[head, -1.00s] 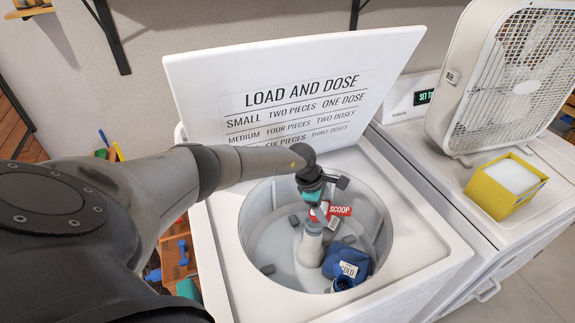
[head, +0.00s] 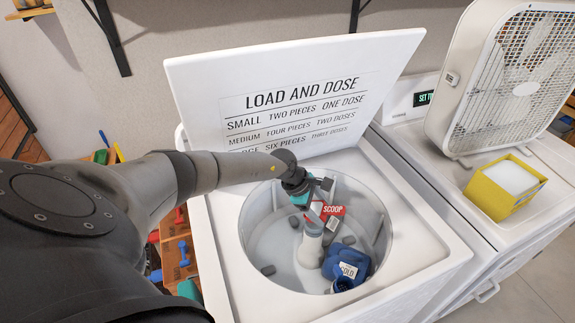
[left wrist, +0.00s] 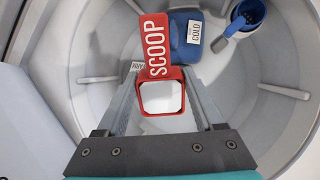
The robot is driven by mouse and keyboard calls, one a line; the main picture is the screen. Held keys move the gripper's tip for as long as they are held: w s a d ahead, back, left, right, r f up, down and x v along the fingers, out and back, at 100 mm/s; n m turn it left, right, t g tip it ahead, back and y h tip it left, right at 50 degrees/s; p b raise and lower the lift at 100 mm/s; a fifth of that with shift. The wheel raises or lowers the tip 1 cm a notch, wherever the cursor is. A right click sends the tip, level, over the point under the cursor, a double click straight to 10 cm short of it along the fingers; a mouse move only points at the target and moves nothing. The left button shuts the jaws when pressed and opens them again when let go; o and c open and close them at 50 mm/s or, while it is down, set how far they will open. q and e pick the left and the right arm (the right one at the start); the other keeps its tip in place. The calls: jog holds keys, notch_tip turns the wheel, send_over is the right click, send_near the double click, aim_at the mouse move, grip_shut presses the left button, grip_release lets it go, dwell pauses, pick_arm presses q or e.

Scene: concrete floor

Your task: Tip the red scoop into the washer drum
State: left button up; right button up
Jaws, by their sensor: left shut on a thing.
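The red scoop (left wrist: 155,45) is labelled SCOOP and has white powder in its square cup. My left gripper (left wrist: 162,105) is shut on the scoop, with one finger on each side of the cup. In the head view the scoop (head: 333,210) is over the opening of the washer drum (head: 285,262), and my left gripper (head: 310,205) is partly hidden behind the arm's end. In the left wrist view the cup looks roughly level, its powder facing the camera. My right gripper is not in view.
The raised lid (head: 290,85) stands behind. A yellow box of powder (head: 505,187) and a fan (head: 510,75) stand at right.

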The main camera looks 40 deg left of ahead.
aim_at(323, 208)
pick_arm(q)
jog(key=shift+s+a+r+t+h, duration=0.15)
jog(key=shift+s+a+t+h, duration=0.1)
jog(key=shift+s+t+h, duration=0.1)
jog(key=shift+s+a+r+t+b, duration=0.15)
jog(key=shift+s+a+t+b, duration=0.2)
jog(key=shift+b, duration=0.35)
jog(key=shift+s+a+r+t+h+b, duration=0.35)
jog(key=shift+t+h+b, duration=0.35)
jog(key=shift+b, duration=0.75)
jog(key=shift+s+a+r+t+h+b, duration=0.25)
jog(key=shift+t+h+b, duration=0.4)
jog(key=shift+b, duration=2.2)
jog(key=shift+s+a+r+t+h+b, duration=0.15)
jog(key=shift+s+t+h+b, duration=0.35)
jog(key=shift+b, duration=2.3)
jog(key=shift+w+t, duration=0.1)
jog(key=shift+t, duration=0.15)
jog(key=shift+s+a+r+t+h+b, duration=0.2)
jog(key=shift+t+h+b, duration=0.25)
jog(key=shift+b, duration=0.9)
jog(key=shift+s+a+r+t+h+b, duration=0.1)
jog(key=shift+s+a+t+h+b, duration=0.55)
jog(key=shift+b, duration=0.5)
